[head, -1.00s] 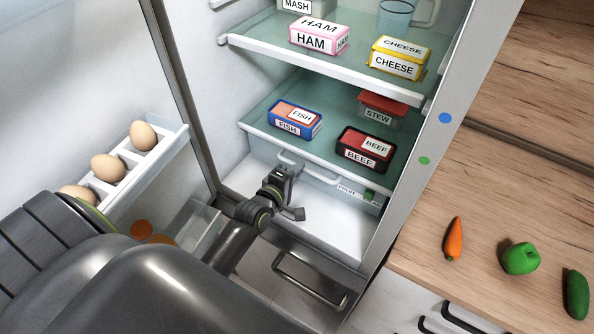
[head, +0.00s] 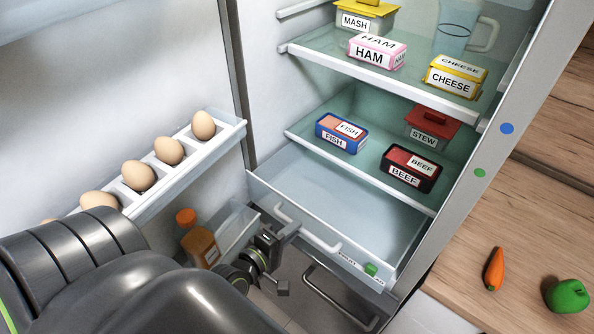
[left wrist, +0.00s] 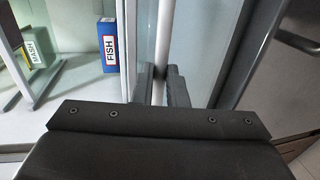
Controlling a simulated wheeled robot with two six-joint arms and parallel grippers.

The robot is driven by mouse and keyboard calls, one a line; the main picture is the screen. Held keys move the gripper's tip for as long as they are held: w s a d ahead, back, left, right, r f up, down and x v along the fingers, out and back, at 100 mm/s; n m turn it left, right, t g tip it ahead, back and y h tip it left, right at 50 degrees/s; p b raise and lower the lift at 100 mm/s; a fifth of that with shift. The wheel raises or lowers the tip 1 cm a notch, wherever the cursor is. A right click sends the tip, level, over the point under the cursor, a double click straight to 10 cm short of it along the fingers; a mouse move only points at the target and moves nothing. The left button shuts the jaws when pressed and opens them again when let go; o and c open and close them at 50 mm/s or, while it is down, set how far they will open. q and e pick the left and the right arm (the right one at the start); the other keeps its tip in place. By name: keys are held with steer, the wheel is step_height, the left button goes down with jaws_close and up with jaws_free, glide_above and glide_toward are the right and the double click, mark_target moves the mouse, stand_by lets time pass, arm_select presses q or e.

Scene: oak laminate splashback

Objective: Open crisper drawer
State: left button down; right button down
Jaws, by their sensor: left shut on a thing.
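The crisper drawer (head: 345,210) is at the bottom of the open fridge. It is pulled partly out and its inside looks empty. Its white bar handle (head: 308,228) runs along the front panel, and a small green label shows near the right end. My left gripper (head: 278,238) is shut on the handle near its left end. In the left wrist view the pale handle bar (left wrist: 163,45) passes between the two dark fingers. My right gripper is not in view.
The fridge door with an egg rack (head: 190,185) and an orange-capped bottle (head: 197,240) stands open at left. A glass shelf with fish (head: 341,134) and beef (head: 411,168) boxes is above the drawer. A counter with a carrot (head: 494,270) and green pepper (head: 567,296) is at right.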

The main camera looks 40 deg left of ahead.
arm_select(q)
steer(key=c, duration=1.5)
jaws_free()
steer(key=shift+o, duration=0.2)
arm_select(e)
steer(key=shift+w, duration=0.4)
